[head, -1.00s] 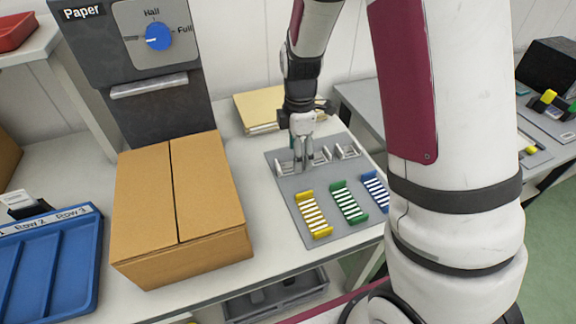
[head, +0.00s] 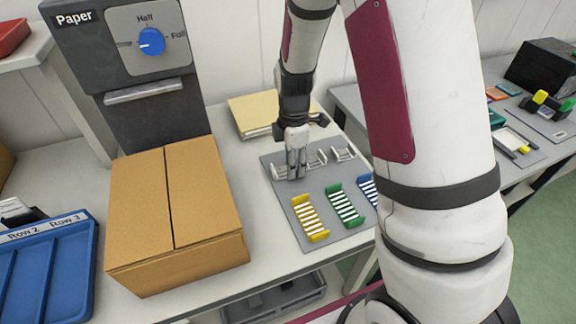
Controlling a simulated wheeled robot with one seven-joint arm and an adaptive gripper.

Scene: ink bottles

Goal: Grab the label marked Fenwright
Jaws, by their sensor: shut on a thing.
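My gripper (head: 296,168) points down at the back row of a grey board (head: 285,215), at its left part. Its fingers are shut on a small, pale thing that they mostly hide. Small white stands (head: 343,154) line the back row beside the gripper; one shows just left of the fingers. No print can be read at this size, so I cannot tell which label is marked Fenwright. In front stand a yellow rack (head: 310,218), a green rack (head: 345,206) and a blue rack (head: 368,190), each with white strips. My arm partly covers the blue one.
A closed cardboard box (head: 175,220) stands left of the board. A dark machine marked Paper (head: 155,120) with a blue knob is behind it. A blue tray (head: 45,270) lies far left. Tan folders (head: 252,112) lie behind the board. Another table stands at right.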

